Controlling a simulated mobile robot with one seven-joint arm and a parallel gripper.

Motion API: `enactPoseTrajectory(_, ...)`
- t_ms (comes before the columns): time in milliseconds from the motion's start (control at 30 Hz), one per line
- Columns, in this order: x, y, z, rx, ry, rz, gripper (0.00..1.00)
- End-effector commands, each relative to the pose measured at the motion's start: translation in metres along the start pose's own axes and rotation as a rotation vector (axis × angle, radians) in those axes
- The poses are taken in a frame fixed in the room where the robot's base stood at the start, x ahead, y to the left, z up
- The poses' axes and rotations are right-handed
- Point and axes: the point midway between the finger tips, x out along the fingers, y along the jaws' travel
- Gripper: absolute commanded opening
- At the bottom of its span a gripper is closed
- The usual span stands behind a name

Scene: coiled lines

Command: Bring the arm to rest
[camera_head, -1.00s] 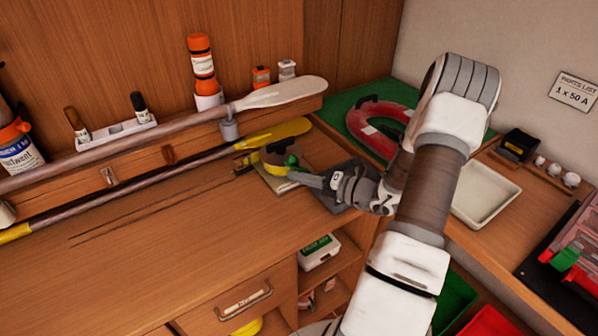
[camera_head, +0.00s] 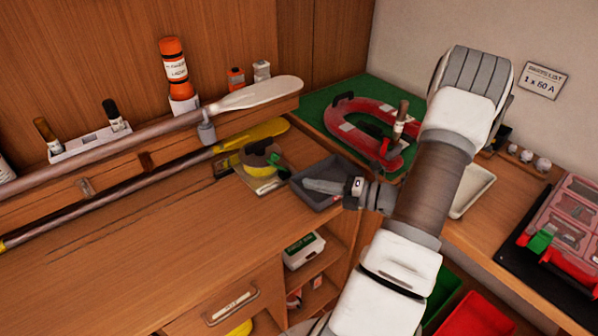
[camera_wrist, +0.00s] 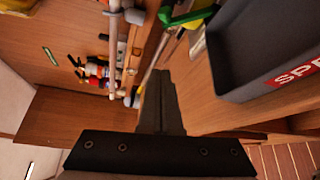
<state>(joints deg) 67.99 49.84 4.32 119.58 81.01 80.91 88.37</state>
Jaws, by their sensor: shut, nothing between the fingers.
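My gripper (camera_head: 310,186) is shut and empty in the head view. Its fingers point left and show in front of the dark grey tray (camera_head: 325,166) at the bench's right end. My arm (camera_head: 432,190) rises from the bottom of the picture and bends at the upper right. In the wrist view my closed fingers (camera_wrist: 160,95) lie together in the middle, and the dark tray with part of a red label (camera_wrist: 275,45) is at the upper right. I cannot tell how far the fingers are from the tray.
A coiled yellow item (camera_head: 260,165) lies left of the tray. Two paddles, one white-bladed (camera_head: 265,93) and one yellow-bladed (camera_head: 265,130), rest along the back. A red horseshoe-shaped object (camera_head: 350,125) lies on the green mat (camera_head: 318,110). The bench's left top (camera_head: 120,260) is clear.

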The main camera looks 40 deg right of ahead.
Motion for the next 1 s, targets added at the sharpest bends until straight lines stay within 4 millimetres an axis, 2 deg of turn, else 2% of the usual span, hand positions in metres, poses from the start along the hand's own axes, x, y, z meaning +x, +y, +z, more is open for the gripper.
enactPoseTrajectory(233,0.001,0.001,-0.001,-0.005,0.005,0.000,0.00)
enactPoseTrajectory(367,0.014,0.015,-0.011,-0.086,0.079,-0.007,0.00)
enactPoseTrajectory(467,0.033,0.039,-0.031,-0.241,0.217,-0.016,0.00)
enactPoseTrajectory(600,0.060,0.078,-0.076,-0.549,0.475,-0.006,0.00)
enactPoseTrajectory(700,0.070,0.101,-0.109,-0.780,0.659,0.021,0.00)
enactPoseTrajectory(833,0.075,0.126,-0.148,-1.084,0.887,0.082,0.00)
enactPoseTrajectory(1000,0.070,0.152,-0.192,-1.490,1.169,0.204,0.00)
